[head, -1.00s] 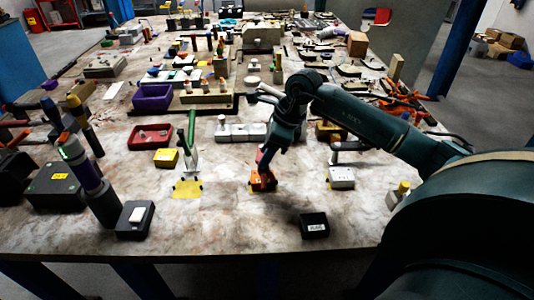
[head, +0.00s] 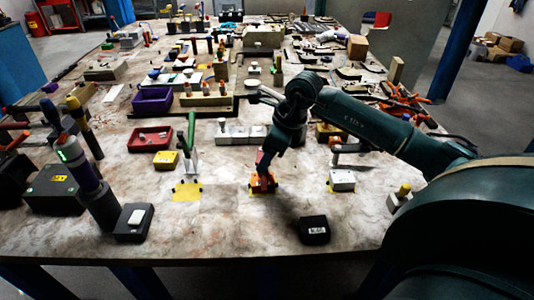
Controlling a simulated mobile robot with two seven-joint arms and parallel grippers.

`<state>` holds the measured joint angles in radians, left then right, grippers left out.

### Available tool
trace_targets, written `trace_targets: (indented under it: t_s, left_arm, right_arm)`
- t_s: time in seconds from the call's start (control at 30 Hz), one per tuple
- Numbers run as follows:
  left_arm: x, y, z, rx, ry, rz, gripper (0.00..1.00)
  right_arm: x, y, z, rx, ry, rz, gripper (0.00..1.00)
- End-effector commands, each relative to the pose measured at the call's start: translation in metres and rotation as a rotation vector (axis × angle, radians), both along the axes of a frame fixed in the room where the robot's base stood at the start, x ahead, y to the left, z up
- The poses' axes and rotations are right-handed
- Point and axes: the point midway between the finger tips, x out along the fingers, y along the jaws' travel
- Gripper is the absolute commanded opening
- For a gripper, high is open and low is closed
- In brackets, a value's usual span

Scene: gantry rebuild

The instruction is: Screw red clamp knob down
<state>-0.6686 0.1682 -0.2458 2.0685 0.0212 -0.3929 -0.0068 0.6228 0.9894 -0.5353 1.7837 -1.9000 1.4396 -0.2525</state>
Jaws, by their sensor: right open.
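An orange-red clamp fixture (head: 262,184) sits near the front middle of the table, on a small yellow patch. A slim upright part, reddish and dark, rises from it; I cannot make out the knob clearly. My right gripper (head: 268,156) points down from the upper right, just above and behind the fixture. It is open, with no held object visible. The fingers are dark and small, so I cannot tell whether they touch the upright part. My left gripper is out of view.
A green-handled clamp (head: 191,145) stands to the left, and a grey block (head: 342,181) to the right. A black box (head: 314,230) lies in front right. A red tray (head: 150,139) is at the left. Bare table lies in front of the fixture.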

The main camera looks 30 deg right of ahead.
Motion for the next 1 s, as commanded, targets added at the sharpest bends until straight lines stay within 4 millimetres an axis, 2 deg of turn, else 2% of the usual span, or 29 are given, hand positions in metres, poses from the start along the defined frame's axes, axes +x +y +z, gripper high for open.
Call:
trace_targets:
  t_s: [0.17, 0.4, 0.6, 0.8, 1.0]
  left_arm:
    - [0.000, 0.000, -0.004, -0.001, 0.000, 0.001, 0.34]
    - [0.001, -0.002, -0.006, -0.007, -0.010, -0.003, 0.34]
    - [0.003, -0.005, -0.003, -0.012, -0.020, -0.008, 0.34]
    - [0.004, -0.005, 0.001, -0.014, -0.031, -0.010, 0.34]
    - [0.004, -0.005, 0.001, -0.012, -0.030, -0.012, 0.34]
  right_arm:
    - [-0.005, -0.006, 0.019, -0.002, -0.005, -0.001, 0.51]
    - [-0.020, -0.021, 0.070, -0.003, -0.007, -0.003, 0.51]
    - [-0.031, -0.029, 0.104, -0.001, -0.006, -0.001, 0.51]
    - [-0.036, -0.034, 0.120, -0.001, -0.003, -0.001, 0.51]
    - [-0.037, -0.034, 0.121, -0.001, -0.002, -0.001, 0.51]
